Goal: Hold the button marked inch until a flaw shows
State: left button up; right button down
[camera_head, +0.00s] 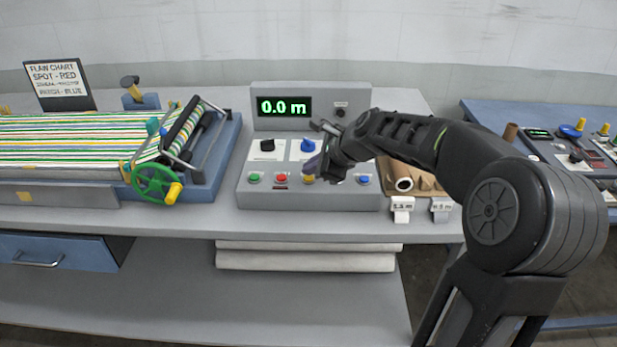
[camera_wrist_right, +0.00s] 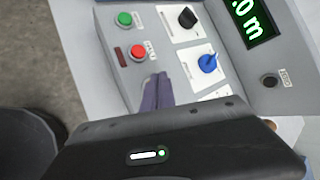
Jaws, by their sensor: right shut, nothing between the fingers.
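The grey control box (camera_head: 246,197) stands in the middle of the bench with a display (camera_head: 284,106) reading 0.0 m. Its lower row has a green button (camera_head: 254,178), a red button (camera_head: 281,178), a yellow button (camera_head: 308,179) partly covered, and a blue button (camera_head: 363,180). The lettering by the buttons is too small to read. My right gripper (camera_head: 312,170) is shut and empty, with its fingertips over the panel by the yellow button. In the right wrist view the closed fingers (camera_wrist_right: 157,92) point at the panel beside the red button (camera_wrist_right: 137,52); contact cannot be told. My left gripper is out of view.
Striped cloth (camera_head: 75,140) runs through rollers at left, beside a green handwheel (camera_head: 157,184). A flaw chart sign (camera_head: 60,85) stands behind it. A black knob (camera_head: 267,146) and blue knob (camera_head: 308,146) sit above the buttons. Cardboard tubes (camera_head: 403,184) and tags lie right of the box.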

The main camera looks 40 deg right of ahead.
aim_at(311, 179)
jog(key=shift+f, duration=0.4)
dwell(1.6)
jog(key=shift+r, duration=0.1)
dwell(0.6)
jog(key=shift+r+p, duration=0.7)
jog(key=shift+r, duration=0.05)
notch_tip(311, 179, up, 5)
jog(key=p, duration=0.5)
dwell(0.5)
